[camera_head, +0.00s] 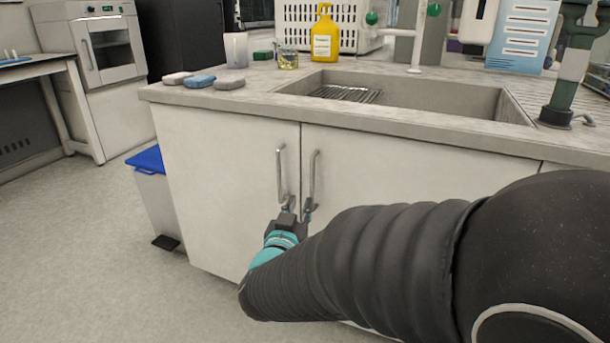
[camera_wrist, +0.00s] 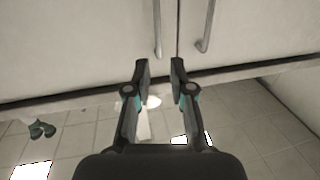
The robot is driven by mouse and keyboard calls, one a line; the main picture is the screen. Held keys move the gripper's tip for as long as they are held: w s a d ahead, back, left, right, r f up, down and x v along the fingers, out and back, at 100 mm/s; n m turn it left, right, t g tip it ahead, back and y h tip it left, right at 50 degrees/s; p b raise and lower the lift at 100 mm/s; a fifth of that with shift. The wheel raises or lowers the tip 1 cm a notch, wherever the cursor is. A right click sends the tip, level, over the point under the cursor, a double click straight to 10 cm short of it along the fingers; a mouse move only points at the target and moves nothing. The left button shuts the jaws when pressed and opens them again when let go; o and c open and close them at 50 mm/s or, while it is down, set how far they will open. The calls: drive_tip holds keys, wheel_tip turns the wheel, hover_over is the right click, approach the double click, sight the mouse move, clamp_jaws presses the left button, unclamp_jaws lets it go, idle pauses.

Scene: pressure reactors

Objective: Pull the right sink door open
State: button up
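The right sink door (camera_head: 400,170) is a pale panel under the sink, shut flush beside the left door (camera_head: 215,180). Its upright metal bar handle (camera_head: 313,175) is close to the left door's handle (camera_head: 281,172), across the seam. In the wrist view the right handle (camera_wrist: 208,28) is right of both fingertips. The left handle (camera_wrist: 157,30) lines up between them. My gripper (camera_head: 298,207) is near the handles' lower ends. In the wrist view its fingers (camera_wrist: 159,68) are apart with nothing seen held. I cannot tell whether a finger touches a handle.
The counter (camera_head: 440,130) overhangs the doors, with a sink basin (camera_head: 420,92) in it. A bin with a blue lid (camera_head: 147,160) stands left of the cabinet. Open floor (camera_head: 90,250) lies at the left. My arm hides the right door's lower part.

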sight(312, 177)
drive_tip(key=w, duration=0.4)
drive_tip(key=w+d, duration=0.1)
drive_tip(key=w, duration=0.4)
drive_tip(key=w+d, duration=0.1)
drive_tip(key=w, duration=0.4)
drive_tip(key=shift+d, duration=0.2)
clamp_jaws()
